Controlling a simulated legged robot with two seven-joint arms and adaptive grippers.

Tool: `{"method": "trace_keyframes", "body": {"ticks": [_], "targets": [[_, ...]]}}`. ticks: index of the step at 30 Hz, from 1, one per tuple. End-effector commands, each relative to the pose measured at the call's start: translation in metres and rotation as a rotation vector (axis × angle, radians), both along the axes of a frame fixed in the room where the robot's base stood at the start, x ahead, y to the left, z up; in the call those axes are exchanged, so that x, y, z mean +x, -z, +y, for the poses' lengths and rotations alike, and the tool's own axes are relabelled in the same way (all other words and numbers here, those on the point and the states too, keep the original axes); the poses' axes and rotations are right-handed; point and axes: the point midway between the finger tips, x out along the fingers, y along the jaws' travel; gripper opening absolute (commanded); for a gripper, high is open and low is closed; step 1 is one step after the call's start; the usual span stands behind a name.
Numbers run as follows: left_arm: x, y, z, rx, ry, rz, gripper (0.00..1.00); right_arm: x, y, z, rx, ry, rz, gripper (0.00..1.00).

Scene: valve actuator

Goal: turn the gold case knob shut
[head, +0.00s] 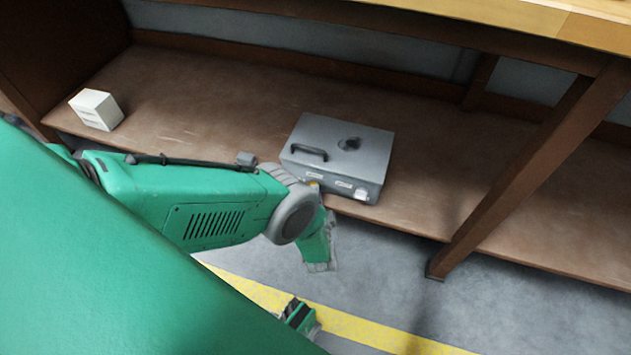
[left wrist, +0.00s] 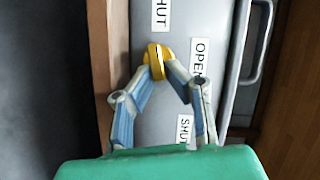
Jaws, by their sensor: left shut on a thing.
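The grey case (head: 338,150) sits on the brown shelf, with a dark handle on its lid. In the left wrist view its labelled front (left wrist: 170,110) stands on its side, with words SHUT and OPEN readable. The gold knob (left wrist: 158,58) sticks out of that front, beside the OPEN label. My left gripper (left wrist: 160,68) is shut on the gold knob, one fingertip on each side. In the head view my left arm reaches the case front from the left, and the fingers on the knob are hard to make out there.
A small white box (head: 96,109) stands on the shelf (head: 200,90) at the left. A slanted wooden post (head: 520,175) rises to the right of the case. A yellow line crosses the floor (head: 520,300).

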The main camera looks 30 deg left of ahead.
Motion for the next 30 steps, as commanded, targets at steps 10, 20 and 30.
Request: {"method": "trace_keyframes", "body": {"ticks": [10, 20, 30], "targets": [[-0.0050, 0.0091, -0.0043, 0.172, 0.005, 0.056, 0.00, 0.0000, 0.0003, 0.0000, 0.000, 0.000, 0.000, 0.74], [-0.0046, 0.0102, -0.0044, 0.222, 0.007, 0.070, 0.00, 0.0000, 0.0003, 0.0000, 0.000, 0.000, 0.000, 0.74], [-0.0049, 0.0108, -0.0047, 0.223, 0.008, 0.072, 0.15, 0.0000, 0.0004, 0.0000, 0.000, 0.000, 0.000, 0.74]]}}
